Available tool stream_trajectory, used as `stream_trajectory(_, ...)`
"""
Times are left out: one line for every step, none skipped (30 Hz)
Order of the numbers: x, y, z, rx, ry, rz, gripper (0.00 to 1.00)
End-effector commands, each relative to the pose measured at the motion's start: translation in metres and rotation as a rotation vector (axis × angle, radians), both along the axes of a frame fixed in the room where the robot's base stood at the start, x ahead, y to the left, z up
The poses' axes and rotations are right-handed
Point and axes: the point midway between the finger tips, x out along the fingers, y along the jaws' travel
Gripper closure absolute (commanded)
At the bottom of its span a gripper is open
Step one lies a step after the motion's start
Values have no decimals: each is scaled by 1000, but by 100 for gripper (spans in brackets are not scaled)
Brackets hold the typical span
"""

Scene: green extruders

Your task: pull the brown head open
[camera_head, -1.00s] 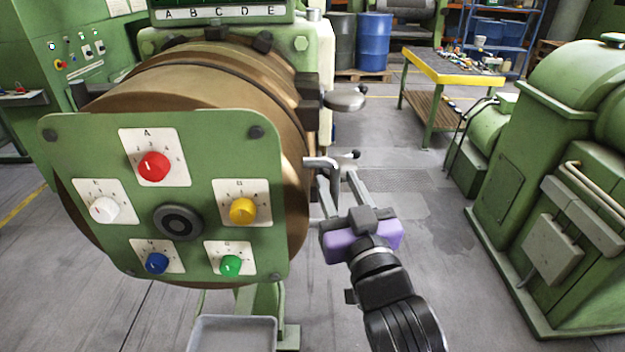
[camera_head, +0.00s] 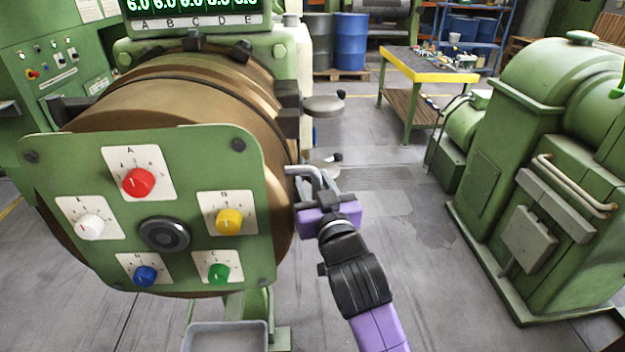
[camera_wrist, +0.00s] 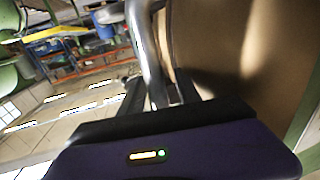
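The brown head (camera_head: 268,150) is the big round drum front behind a green plate (camera_head: 190,185) with coloured knobs. A dark seam separates it from the brown barrel behind; no open gap shows there. A bent metal handle (camera_head: 296,170) sticks out from the head's right side. My gripper (camera_head: 320,180) is at this handle, just right of the head. In the wrist view the handle (camera_wrist: 148,50) runs down between my dark fingers (camera_wrist: 160,95), which look apart around it. Firm contact is not visible. The brown surface (camera_wrist: 235,50) fills the right of the wrist view.
A second lever with a round plate (camera_head: 322,105) juts from the right side further back. A grey tray (camera_head: 227,338) lies below the head. A green machine (camera_head: 530,190) stands at the right, a yellow-edged workbench (camera_head: 430,70) behind. Floor between is clear.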

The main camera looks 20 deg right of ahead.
Motion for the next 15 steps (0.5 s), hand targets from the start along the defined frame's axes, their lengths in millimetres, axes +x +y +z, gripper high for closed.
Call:
stream_trajectory(0,0,0,0,0,0,60)
stream_trajectory(0,0,0,0,0,0,60)
stream_trajectory(0,0,0,0,0,0,60)
stream_trajectory(0,0,0,0,0,0,60)
stream_trajectory(0,0,0,0,0,0,60)
stream_trajectory(0,0,0,0,0,0,68)
stream_trajectory(0,0,0,0,0,0,74)
stream_trajectory(0,0,0,0,0,0,80)
stream_trajectory(0,0,0,0,0,0,88)
stream_trajectory(0,0,0,0,0,0,94)
stream_trajectory(0,0,0,0,0,0,100)
stream_trajectory(0,0,0,0,0,0,100)
stream_trajectory(0,0,0,0,0,0,100)
stream_trajectory(0,0,0,0,0,0,100)
stream_trajectory(0,0,0,0,0,0,100)
